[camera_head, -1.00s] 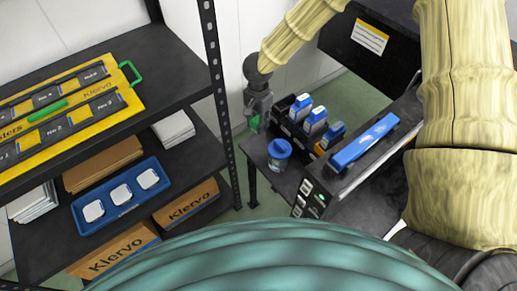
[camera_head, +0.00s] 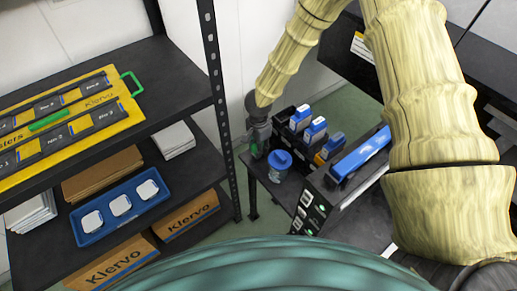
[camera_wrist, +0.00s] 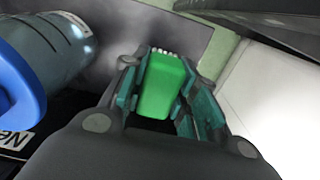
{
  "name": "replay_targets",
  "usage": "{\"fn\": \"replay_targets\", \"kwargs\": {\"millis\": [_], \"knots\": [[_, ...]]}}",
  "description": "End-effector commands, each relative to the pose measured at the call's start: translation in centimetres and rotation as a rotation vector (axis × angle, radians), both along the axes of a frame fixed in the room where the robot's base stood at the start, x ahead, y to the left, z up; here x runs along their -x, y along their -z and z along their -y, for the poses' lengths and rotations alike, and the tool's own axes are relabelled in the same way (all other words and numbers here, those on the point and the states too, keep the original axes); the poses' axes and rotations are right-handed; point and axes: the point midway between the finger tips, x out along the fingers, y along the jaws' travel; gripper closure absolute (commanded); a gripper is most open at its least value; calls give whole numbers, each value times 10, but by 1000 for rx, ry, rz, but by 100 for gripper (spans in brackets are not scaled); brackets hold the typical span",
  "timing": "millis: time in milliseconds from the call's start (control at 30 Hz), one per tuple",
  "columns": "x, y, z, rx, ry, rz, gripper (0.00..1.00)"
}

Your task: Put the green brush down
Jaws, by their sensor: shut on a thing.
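My gripper (camera_wrist: 158,100) is shut on the green brush (camera_wrist: 163,82), which sits between its two fingers in the wrist view. White bristles show at the brush's far end, over a grey surface. In the head view my gripper (camera_head: 256,150) hangs at the left end of the small dark table (camera_head: 277,193), beside the blue-lidded jar. Only a bit of green shows there, mostly hidden by the fingers. I cannot tell whether the brush touches the table.
The blue-lidded jar (camera_head: 279,163) stands close to my gripper; it also shows in the wrist view (camera_wrist: 45,50). A shelf rack (camera_head: 215,95) stands left, with a blue tray (camera_head: 80,237).

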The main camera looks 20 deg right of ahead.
Motion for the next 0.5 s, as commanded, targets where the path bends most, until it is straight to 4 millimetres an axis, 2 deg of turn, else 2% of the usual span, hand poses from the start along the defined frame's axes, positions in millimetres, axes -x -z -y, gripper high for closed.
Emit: {"fn": "replay_targets", "kwargs": {"millis": [133,500], "knots": [[0,12,0,1,0,-1,97],[0,15,0,0,0,0,97]]}}
